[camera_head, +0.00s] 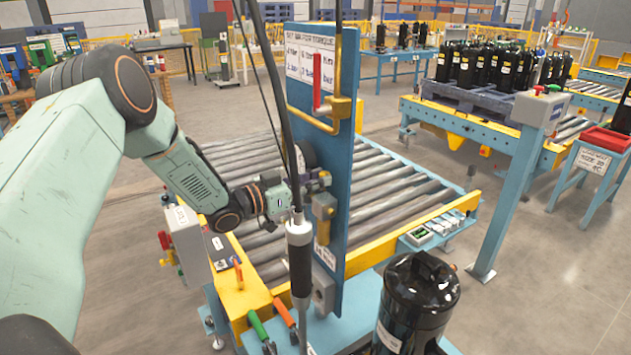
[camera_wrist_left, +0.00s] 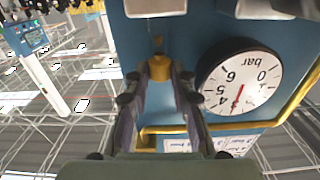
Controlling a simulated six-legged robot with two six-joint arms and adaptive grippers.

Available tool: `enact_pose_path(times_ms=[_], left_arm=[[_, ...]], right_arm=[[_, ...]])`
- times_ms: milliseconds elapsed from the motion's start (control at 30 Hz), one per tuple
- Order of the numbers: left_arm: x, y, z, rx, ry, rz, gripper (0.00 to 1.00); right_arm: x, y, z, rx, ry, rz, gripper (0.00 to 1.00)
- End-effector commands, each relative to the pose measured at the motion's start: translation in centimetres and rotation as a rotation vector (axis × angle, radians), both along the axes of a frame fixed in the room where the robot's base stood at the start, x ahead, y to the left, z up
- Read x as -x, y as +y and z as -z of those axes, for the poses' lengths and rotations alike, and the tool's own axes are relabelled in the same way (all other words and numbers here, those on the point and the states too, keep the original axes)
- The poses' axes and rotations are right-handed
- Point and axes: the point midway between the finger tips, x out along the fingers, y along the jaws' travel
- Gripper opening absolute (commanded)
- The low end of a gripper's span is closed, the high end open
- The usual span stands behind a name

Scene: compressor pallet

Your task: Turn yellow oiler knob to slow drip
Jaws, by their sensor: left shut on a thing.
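The yellow oiler knob (camera_wrist_left: 160,67) sits in front of the blue panel in the left wrist view, between the two fingertips of my left gripper (camera_wrist_left: 160,76). The fingers are shut on its sides. In the head view my left gripper (camera_head: 316,183) reaches in from the left to the blue panel (camera_head: 345,150), and its fingers hide the knob. A round white pressure gauge (camera_wrist_left: 241,85) marked in bar shows beside the knob in the wrist view, upside down. I cannot tell the knob's turn angle or see any drip. My right gripper is in neither view.
A yellow pipe with a red handle (camera_head: 316,85) runs on the panel above my left gripper. A hanging grey cylindrical tool (camera_head: 299,258) stands close in front. A black compressor (camera_head: 418,300) is at lower right. Roller conveyor (camera_head: 390,195) lies behind the panel.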

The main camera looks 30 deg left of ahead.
Motion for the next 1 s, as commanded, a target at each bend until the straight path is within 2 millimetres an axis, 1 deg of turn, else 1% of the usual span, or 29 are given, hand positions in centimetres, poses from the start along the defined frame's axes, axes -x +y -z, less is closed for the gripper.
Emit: enact_pose_path(times_ms=[33,300,700,733,967,1000], left_arm=[[-0.25,0.24,-0.31,-0.002,-0.013,0.024,0.00],[-0.40,0.39,-0.38,-0.002,-0.013,0.147,0.00],[-0.40,0.39,-0.50,-0.001,-0.010,0.164,0.00],[-0.40,0.40,-0.50,-0.001,-0.010,0.163,0.26],[-0.33,0.39,-0.28,-0.001,-0.006,0.163,0.46],[-0.33,0.40,-0.25,-0.001,-0.005,0.162,0.47]], right_arm=[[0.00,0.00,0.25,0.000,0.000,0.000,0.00],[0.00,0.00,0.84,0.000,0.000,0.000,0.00],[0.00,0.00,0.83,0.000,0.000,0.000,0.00],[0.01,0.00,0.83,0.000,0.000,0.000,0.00],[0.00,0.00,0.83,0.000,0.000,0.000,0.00],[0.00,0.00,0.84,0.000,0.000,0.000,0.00]])
